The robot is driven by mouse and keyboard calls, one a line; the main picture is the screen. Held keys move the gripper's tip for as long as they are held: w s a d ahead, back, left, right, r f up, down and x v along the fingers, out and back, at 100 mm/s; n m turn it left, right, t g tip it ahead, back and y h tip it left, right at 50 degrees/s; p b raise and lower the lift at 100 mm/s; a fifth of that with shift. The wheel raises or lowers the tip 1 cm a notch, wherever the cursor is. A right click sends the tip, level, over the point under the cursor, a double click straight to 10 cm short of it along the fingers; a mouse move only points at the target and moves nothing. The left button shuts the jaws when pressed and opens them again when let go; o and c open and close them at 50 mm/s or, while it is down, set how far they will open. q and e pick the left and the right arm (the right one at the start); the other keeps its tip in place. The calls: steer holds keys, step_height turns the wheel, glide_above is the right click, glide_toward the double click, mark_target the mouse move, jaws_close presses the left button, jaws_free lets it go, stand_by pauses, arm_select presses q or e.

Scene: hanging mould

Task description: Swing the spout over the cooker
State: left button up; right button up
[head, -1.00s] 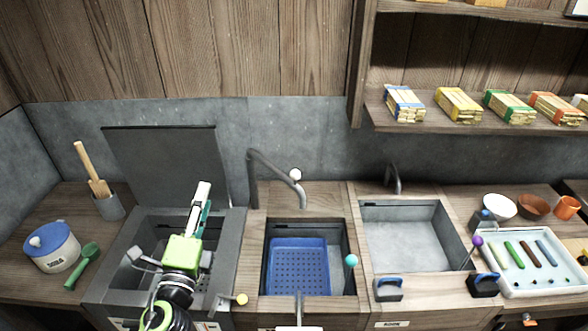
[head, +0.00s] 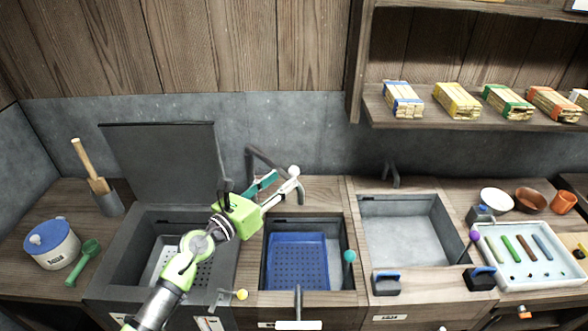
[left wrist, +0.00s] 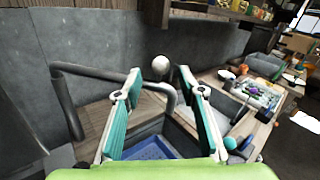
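The grey bent spout (head: 268,160) rises behind the middle basin and reaches forward over its back edge. A white ball knob (head: 294,171) sits on it; the spout also shows in the left wrist view (left wrist: 95,73), with the knob (left wrist: 162,68). The dark box with a raised lid (head: 165,160), which looks like the cooker, stands left of the spout. My left gripper (head: 283,178) is at the spout's front end. Its teal-padded fingers are open on either side of the knob in the left wrist view; contact cannot be told. My right gripper is out of view.
The middle basin holds a blue perforated basket (head: 298,262). A pale grey basin (head: 405,232) lies to the right. A shelf (head: 450,122) with bundles overhangs the right side.

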mark_target(290, 174)
arm_select(q)
steer(key=x, duration=0.6)
steer(key=shift+d, duration=0.1)
jaws_close()
